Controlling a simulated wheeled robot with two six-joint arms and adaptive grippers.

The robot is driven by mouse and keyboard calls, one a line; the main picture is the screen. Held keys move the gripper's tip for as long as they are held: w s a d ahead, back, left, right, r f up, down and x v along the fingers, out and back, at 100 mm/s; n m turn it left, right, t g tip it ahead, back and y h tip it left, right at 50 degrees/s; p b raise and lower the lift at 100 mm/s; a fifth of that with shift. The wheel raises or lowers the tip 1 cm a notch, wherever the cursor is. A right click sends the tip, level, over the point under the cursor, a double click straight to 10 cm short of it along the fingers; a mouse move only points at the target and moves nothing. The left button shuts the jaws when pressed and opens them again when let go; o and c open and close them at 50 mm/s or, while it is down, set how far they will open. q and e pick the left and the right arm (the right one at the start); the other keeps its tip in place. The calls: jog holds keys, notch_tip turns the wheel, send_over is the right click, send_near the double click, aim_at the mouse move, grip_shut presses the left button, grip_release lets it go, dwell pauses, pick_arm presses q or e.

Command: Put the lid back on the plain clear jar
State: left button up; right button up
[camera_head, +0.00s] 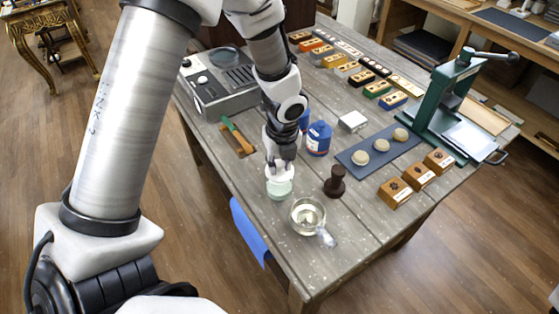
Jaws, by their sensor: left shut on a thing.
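A round clear glass jar (307,218) stands open near the table's front corner. A small clear piece (326,237) lies against its right front side; I cannot tell what it is. My left gripper (279,165) points down, left of and a little behind the jar. It is shut on a pale, round item (279,188) with a white upper part and a greenish lower part. I cannot tell whether this is a lid alone or a lidded jar, or whether it touches the table. My right gripper is not in view.
A dark turned piece (335,182) stands right of the jar. Blue bottles (318,138) are behind the gripper. A slate mat (362,165) holds pale round pieces, beside wooden blocks (394,192). A blue cloth (248,230) hangs over the left edge. A green press (448,100) is at right.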

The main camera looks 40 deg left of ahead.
pick_arm(q)
jog(key=shift+a, duration=0.15)
jog(key=shift+r+p, duration=0.1)
jog(key=shift+p, duration=0.2)
jog(key=shift+f+p, duration=0.25)
jog(key=shift+p, duration=0.35)
dwell(1.7)
jog(key=o, duration=1.4)
jog(key=shift+o, duration=0.2)
jog(key=shift+r, duration=0.1)
